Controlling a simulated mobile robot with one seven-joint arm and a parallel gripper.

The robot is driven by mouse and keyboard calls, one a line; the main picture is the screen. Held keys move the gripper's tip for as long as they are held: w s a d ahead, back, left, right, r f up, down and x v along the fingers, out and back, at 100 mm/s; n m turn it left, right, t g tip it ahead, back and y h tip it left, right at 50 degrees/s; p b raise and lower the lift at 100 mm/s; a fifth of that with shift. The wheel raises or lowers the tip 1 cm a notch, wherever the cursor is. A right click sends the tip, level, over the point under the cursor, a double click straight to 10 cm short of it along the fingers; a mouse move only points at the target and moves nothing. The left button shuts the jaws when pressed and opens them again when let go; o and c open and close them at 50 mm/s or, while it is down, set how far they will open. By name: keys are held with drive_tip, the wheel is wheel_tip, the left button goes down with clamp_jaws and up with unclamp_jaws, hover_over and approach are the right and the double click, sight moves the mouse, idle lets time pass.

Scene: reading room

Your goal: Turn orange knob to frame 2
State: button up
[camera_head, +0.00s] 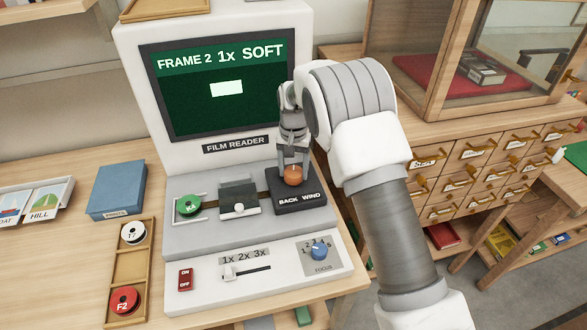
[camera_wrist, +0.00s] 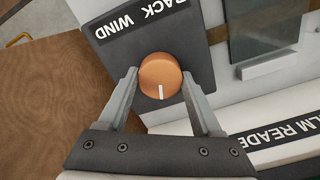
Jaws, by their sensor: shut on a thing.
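The orange knob (camera_head: 293,175) sits on a dark block (camera_head: 290,204) marked "BACK" and "WIND" on the film reader (camera_head: 160,110). In the wrist view the orange knob (camera_wrist: 160,74) has a white index line at the edge nearest my gripper. My gripper (camera_head: 293,165) comes down over the knob, with its two fingers on either side, shut on it; it also shows in the wrist view (camera_wrist: 160,78). The screen (camera_head: 220,105) reads "FRAME 2 1x SOFT" and shows a pale rectangle on green.
A green reel (camera_head: 187,206) marked "K4" sits left of the glass carrier (camera_head: 238,196). In front are a red switch (camera_head: 185,278), a slider (camera_head: 230,273) and a blue focus knob (camera_head: 319,251). A wooden tray (camera_head: 130,265) holds white and red reels. A drawer cabinet (camera_head: 470,165) stands right.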

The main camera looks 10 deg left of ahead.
sight(294, 171)
drive_tip(key=shift+m, duration=0.3)
idle(0.4)
drive_tip(key=o, duration=1.4)
drive_tip(key=shift+c, duration=0.2)
drive_tip(key=shift+r, duration=0.1)
wheel_tip(294, 171, up, 17)
drive_tip(key=p, duration=0.1)
drive_tip(key=shift+r, duration=0.15)
